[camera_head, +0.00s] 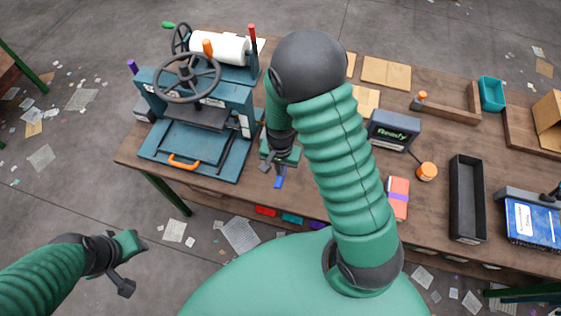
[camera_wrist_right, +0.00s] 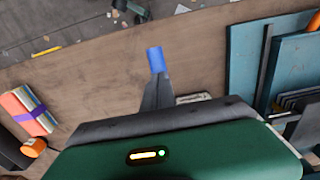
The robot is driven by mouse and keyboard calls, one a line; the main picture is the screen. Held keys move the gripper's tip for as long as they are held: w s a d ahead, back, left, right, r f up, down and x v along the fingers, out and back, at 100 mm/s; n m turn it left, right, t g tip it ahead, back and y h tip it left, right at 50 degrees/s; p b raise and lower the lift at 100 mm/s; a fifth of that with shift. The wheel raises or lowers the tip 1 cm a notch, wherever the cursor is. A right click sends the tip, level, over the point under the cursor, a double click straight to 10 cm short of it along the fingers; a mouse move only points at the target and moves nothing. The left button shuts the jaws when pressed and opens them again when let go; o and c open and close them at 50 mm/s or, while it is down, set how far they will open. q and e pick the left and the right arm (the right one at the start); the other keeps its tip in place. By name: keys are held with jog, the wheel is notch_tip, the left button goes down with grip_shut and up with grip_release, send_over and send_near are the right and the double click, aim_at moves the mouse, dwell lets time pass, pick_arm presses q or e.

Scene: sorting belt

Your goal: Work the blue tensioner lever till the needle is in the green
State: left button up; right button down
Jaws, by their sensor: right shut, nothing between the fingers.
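The blue tensioner lever (camera_head: 278,183) shows as a short blue handle near the front edge of the bench. In the right wrist view its blue end (camera_wrist_right: 155,60) stands just beyond my dark fingertips. My right gripper (camera_head: 275,168) is shut and empty, right by the lever; I cannot tell whether it touches it. My arm hides much of the area around the lever. A pale plate (camera_wrist_right: 194,98) shows partly beside the fingers. No gauge needle or green zone can be made out. My left gripper (camera_head: 134,266) is open and empty, off the bench at lower left.
A blue press (camera_head: 197,148) with a handwheel stands left of the lever. A "Ready" display (camera_head: 393,130), an orange-lidded jar (camera_head: 427,171), an orange-and-purple bundle (camera_head: 398,198) and a black tray (camera_head: 467,200) lie to the right. Bare wood lies between the lever and the bundle.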

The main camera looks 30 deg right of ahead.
jog(key=shift+f, duration=0.1)
notch_tip(320, 180, up, 14)
jog(key=p, duration=1.3)
jog(key=shift+f, duration=0.1)
dwell(0.3)
notch_tip(320, 180, down, 5)
jog(key=n+b, duration=0.5)
jog(key=n, duration=0.7)
